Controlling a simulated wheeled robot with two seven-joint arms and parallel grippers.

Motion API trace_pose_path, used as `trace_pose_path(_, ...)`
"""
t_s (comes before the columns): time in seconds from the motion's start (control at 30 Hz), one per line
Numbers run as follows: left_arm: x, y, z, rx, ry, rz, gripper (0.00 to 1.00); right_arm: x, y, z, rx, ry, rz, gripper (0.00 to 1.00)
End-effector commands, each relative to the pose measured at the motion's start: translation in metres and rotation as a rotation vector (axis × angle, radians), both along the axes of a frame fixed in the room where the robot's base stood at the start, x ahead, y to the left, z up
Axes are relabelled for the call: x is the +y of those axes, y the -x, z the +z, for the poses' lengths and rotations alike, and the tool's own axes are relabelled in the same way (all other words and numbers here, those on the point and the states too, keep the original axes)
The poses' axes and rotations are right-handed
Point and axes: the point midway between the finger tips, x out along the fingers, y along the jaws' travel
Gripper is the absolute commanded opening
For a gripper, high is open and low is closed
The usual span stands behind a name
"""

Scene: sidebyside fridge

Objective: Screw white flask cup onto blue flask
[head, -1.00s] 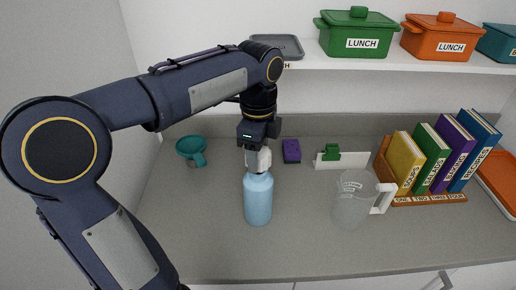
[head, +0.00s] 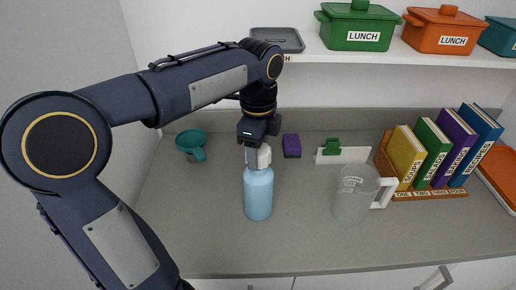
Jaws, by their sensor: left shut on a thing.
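The light blue flask (head: 258,196) stands upright on the grey counter. The white flask cup (head: 252,157) is at the mouth of the flask, mostly hidden by my gripper's fingers. My left gripper (head: 257,155) points down right above the flask and is shut on the white cup. The cup appears to touch the flask's top; I cannot tell whether it is threaded on. My right gripper is not in view.
A clear jug (head: 354,192) with a white handle stands right of the flask. A teal cup (head: 190,145), purple sponge (head: 291,145), green clip on a white card (head: 342,154) and labelled books (head: 432,150) stand behind. Lunch boxes (head: 357,28) sit on the shelf above.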

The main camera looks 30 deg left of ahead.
Motion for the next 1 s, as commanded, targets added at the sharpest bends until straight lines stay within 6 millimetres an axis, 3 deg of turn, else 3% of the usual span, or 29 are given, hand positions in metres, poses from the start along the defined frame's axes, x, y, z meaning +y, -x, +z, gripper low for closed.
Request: trace_pose_path(1.0, 0.0, 0.0, -0.02, 0.0, 0.0, 0.0, 0.39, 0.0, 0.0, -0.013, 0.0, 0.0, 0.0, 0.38)
